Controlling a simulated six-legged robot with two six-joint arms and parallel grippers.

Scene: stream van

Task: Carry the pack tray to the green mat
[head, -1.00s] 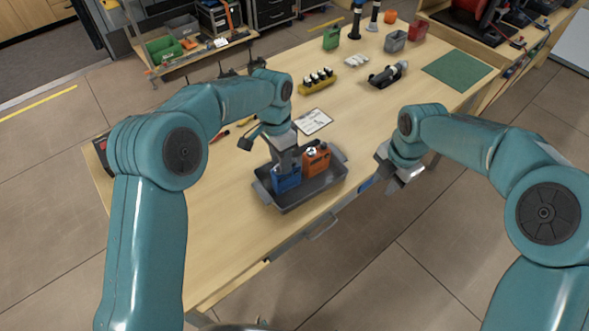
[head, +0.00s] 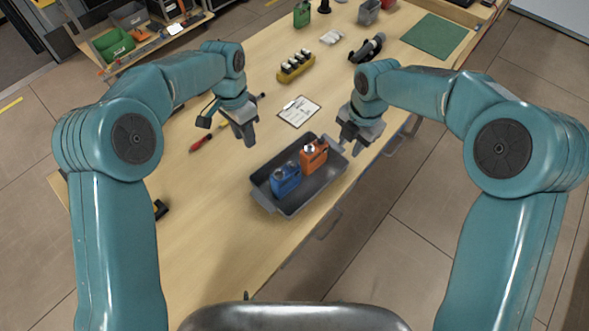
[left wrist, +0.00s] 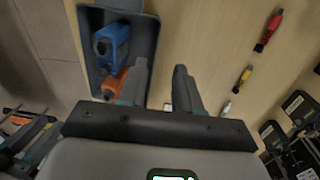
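The pack tray (head: 317,183) is a grey open tray on the wooden table. A blue pack (head: 285,180) and an orange pack (head: 313,160) stand in it; both packs also show in the left wrist view, the blue one (left wrist: 111,42) above the orange one (left wrist: 112,84). The green mat (head: 434,36) lies flat at the table's far right. My left gripper (head: 246,139) is open and empty, above the table just left of the tray. Its fingers (left wrist: 162,88) are apart in the left wrist view. My right gripper (head: 351,143) is by the tray's far right end; its finger gap is unclear.
A clipboard (head: 299,111) lies behind the tray. A yellow holder with several bottles (head: 295,66) and a dark tool (head: 368,48) stand farther back. A red-handled screwdriver (head: 201,142) lies left of my left gripper.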

